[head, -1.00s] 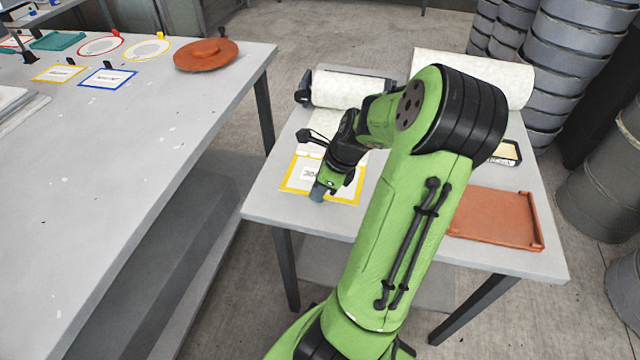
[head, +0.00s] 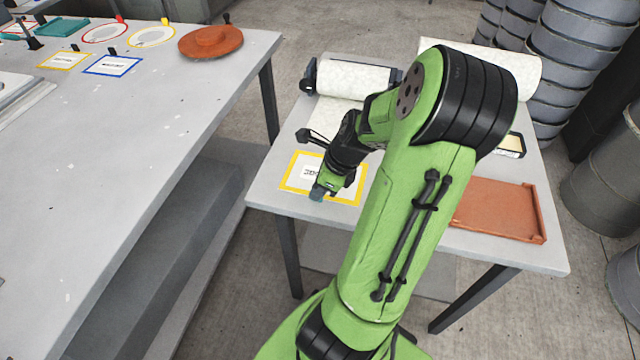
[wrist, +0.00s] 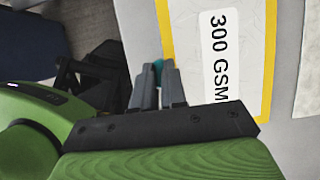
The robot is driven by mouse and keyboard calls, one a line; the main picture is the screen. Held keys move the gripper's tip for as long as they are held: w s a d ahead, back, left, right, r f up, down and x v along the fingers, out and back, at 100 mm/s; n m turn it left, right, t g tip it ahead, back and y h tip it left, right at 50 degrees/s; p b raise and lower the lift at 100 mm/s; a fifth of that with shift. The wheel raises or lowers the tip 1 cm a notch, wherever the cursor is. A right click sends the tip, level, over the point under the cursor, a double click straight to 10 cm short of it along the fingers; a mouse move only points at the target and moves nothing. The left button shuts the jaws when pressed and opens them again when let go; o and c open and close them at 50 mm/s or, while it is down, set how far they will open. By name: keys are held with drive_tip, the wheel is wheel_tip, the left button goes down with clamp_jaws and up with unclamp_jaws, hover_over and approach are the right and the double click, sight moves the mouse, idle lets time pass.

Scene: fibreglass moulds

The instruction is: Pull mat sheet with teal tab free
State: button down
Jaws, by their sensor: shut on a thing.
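My gripper (wrist: 160,92) is shut on a small teal tab (wrist: 158,66), which shows between the fingertips in the wrist view. The tab is mostly hidden by the fingers. Beside the fingers lies a pale yellow-bordered rectangle (wrist: 268,60) with a white "300 GSM" label (wrist: 217,58). In the head view my gripper (head: 318,193) is low over the front edge of this rectangle (head: 295,175). A pale mat sheet (head: 326,117) runs from a roll (head: 352,80) toward the rectangle. I cannot tell how the tab joins a sheet.
A rust-coloured tray (head: 497,210) lies at the right of this table, and another pale roll (head: 530,68) is behind my arm. A long grey table (head: 130,190) stands left, with marked outlines and an orange disc (head: 210,42). Stacked grey drums (head: 570,60) stand behind.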

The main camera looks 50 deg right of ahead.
wheel_tip(320, 180, up, 5)
drive_tip(key=p, duration=0.5)
drive_tip(key=shift+r+p, duration=0.1)
drive_tip(key=shift+p, duration=0.25)
idle(0.3)
